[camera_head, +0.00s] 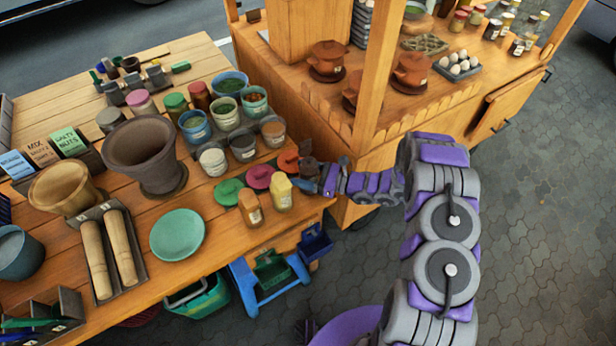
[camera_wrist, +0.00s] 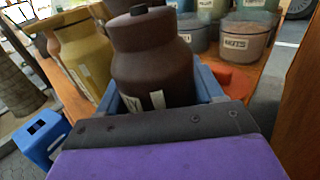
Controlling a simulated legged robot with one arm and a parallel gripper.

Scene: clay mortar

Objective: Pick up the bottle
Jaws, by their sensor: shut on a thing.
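The dark brown bottle (camera_wrist: 150,65) stands large in the middle of the wrist view, with a rounded shoulder, a small dark cap and a pale label low on its front. The blue fingers of my gripper (camera_wrist: 165,95) are on both sides of its body and shut on it. The purple and dark grey part of my gripper hides the bottle's base. In the head view the bottle (camera_head: 309,170) is small at the table's right corner, at the end of my gripper (camera_head: 318,179). I cannot tell whether it touches the tabletop.
A yellow bottle (camera_head: 281,192) and an orange bottle (camera_head: 250,208) stand to its left. Lidded pots, including a grey one (camera_head: 242,146), stand behind. A large brown mortar (camera_head: 147,155) and a green plate (camera_head: 177,234) are farther left. A wooden stall (camera_head: 345,120) stands close on the right.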

